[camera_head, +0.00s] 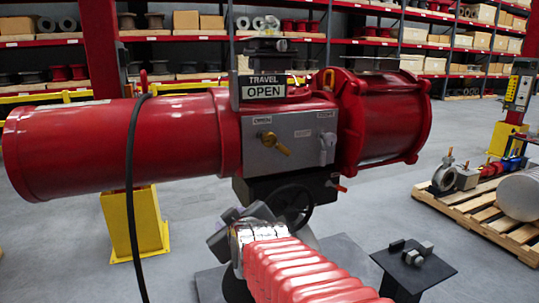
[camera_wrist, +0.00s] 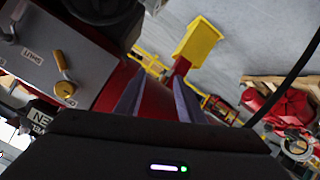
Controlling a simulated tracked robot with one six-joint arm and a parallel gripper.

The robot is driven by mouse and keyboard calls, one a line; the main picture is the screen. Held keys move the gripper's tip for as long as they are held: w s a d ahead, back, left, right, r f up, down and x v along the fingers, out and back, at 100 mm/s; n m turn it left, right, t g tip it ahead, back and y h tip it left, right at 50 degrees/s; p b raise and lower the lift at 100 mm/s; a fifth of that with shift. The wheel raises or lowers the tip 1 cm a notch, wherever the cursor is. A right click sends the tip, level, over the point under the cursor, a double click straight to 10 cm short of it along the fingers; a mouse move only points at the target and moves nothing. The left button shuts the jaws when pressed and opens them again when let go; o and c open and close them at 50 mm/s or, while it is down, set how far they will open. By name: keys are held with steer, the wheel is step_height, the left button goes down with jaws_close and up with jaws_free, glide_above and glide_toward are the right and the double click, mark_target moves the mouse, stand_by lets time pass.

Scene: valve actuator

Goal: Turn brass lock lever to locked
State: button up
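The brass lock lever (camera_head: 272,143) is on the grey panel (camera_head: 295,135) at the front of the red actuator (camera_head: 120,150). Its handle slants down to the right, under a small label too small to read surely. The lever also shows at the left in the wrist view (camera_wrist: 65,88). My gripper (camera_head: 222,228) is below the panel in the head view, apart from the lever. In the wrist view its two fingers (camera_wrist: 158,95) stand apart with nothing held between them; the lever lies to their left, outside the gap. The fingertips are hard to make out in the head view.
A grey lever (camera_head: 327,148) is on the same panel, right of the brass one. A black handwheel (camera_head: 290,204) is below. A black cable (camera_head: 130,190) hangs at the left. A "TRAVEL OPEN" sign (camera_head: 264,92) tops the panel. A pallet (camera_head: 485,210) stands at the right.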

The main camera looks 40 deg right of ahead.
steer(key=d+r+h, duration=0.3)
steer(key=d, duration=0.5)
steer(key=d+r+t+h, duration=0.1)
steer(key=d+r+h, duration=0.3)
steer(key=d, duration=0.4)
steer(key=shift+s+d+r, duration=0.25)
steer(key=shift+s+d, duration=0.1)
steer(key=shift+s, duration=0.1)
